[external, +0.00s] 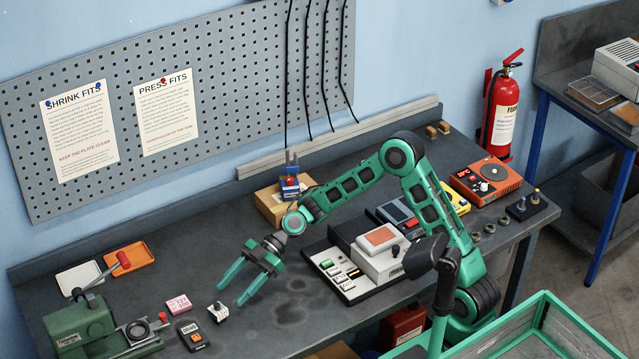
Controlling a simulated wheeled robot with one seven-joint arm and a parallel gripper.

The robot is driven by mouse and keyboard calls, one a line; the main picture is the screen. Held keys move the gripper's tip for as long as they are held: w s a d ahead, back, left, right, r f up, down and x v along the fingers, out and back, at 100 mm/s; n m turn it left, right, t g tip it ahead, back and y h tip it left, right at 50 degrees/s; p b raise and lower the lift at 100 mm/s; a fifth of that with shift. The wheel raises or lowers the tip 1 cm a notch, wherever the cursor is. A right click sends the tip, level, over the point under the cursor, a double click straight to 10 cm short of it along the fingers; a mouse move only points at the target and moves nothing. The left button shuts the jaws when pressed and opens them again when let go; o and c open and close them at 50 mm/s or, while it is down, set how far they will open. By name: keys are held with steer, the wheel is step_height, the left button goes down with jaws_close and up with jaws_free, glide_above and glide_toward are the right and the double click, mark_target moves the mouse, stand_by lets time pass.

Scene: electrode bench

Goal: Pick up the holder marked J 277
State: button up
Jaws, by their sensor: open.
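I cannot read the marking J 277 on anything in this view, so I cannot tell which item is that holder. A small white piece with dark parts (218,311) stands on the bench near the front left. A blue piece with upright grey prongs (290,186) stands at a wooden block (270,205) near the back. Several small pieces also sit on the white-and-black panel. My gripper (236,296) is open and empty, its two green fingers pointing down and left. Its fingertips are just right of and above the small white piece in the picture, apparently not touching it.
A pink-and-white box (178,304) and a dark handheld meter (193,335) lie left of the white piece. A green machine (80,325) fills the front left corner. The white-and-black panel (335,272) and an orange device (485,181) stand right.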

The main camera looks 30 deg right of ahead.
mark_target(218, 311)
steer(key=x, duration=0.3)
steer(key=shift+f+x, duration=0.15)
steer(key=shift+x, duration=1.15)
steer(key=shift+f+x, duration=0.2)
steer(key=shift+x, duration=1.1)
steer(key=shift+s+d, duration=0.1)
steer(key=shift+d, duration=0.1)
steer(key=c, duration=1.3)
steer(key=shift+c, duration=0.4)
steer(key=shift+r, duration=0.15)
